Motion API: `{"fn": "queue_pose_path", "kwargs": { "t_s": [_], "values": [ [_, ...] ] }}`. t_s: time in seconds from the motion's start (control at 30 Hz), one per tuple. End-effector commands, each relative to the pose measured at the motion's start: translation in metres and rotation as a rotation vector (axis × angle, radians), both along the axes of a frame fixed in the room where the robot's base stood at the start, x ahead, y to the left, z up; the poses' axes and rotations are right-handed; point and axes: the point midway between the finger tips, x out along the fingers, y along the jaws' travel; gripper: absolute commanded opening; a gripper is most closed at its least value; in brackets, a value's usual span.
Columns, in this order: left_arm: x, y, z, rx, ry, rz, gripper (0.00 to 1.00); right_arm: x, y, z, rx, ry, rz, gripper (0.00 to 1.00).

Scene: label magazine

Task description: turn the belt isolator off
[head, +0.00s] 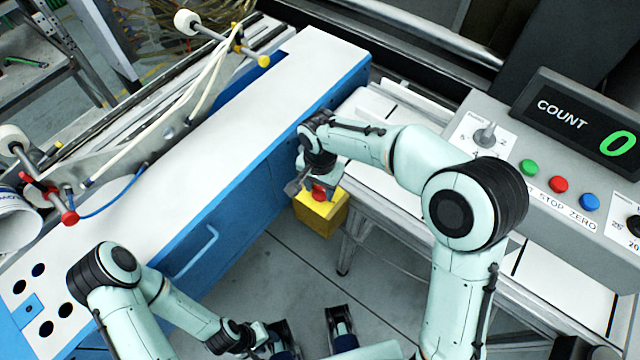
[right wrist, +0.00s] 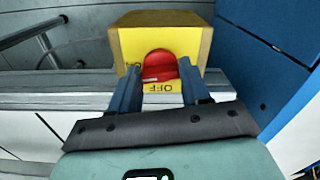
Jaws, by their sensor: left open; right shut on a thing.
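The belt isolator is a yellow box (head: 322,219) with a red knob (head: 319,196), beside the blue cabinet. In the right wrist view the yellow box (right wrist: 190,40) shows a round red knob (right wrist: 160,64). An OFF label (right wrist: 160,88) reads upside down at the knob's near side; another label at its left is partly hidden. My right gripper (head: 310,188) is shut on the knob, with a finger at each side of it in the wrist view. My left gripper (head: 312,332) is open and empty, low in the head view, well away from the isolator.
The blue cabinet (head: 225,210) with a white top stands left of the isolator. A grey control panel (head: 500,110) with coloured buttons and a COUNT display (head: 575,125) reading 0 is at the right. Bare floor (head: 270,275) lies below the isolator.

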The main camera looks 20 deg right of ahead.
Motion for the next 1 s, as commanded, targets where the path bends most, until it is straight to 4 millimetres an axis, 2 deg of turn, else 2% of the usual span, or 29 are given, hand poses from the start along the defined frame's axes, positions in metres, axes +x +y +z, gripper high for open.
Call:
{"fn": "queue_pose_path", "kwargs": {
  "t_s": [1.0],
  "values": [
    [0.008,0.0,0.03,0.0,-0.009,0.0,0.43,-0.001,-0.003,0.001,0.0,0.002,0.956,0.16]
  ]
}}
